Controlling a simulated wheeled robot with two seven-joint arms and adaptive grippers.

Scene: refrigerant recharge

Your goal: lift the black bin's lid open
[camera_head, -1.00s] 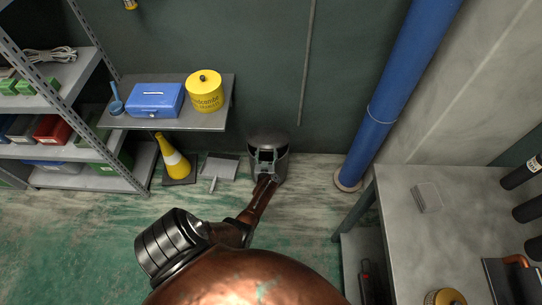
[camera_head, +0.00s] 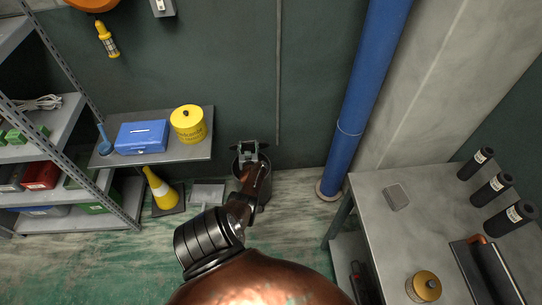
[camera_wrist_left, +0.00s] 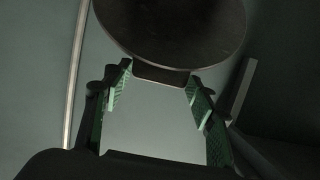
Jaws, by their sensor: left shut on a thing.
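The black bin (camera_head: 264,192) stands on the floor against the green wall, partly hidden behind my left arm. My left gripper (camera_head: 248,148) is above the bin's top, near the wall. In the left wrist view, the bin's lid (camera_wrist_left: 170,25) is a dark round disc. The lid's front tab sits between the fingertips of my left gripper (camera_wrist_left: 161,77), which is shut on it. The lid looks raised and tilted up toward the wall; in the head view the gripper mostly hides it. My right gripper is not in view.
A yellow cone (camera_head: 161,190) and a grey dustpan (camera_head: 207,194) stand left of the bin, below a shelf (camera_head: 200,154) with a blue box (camera_head: 142,136) and a yellow can (camera_head: 187,123). A blue pipe (camera_head: 352,120) and a grey table (camera_head: 370,215) are to the right.

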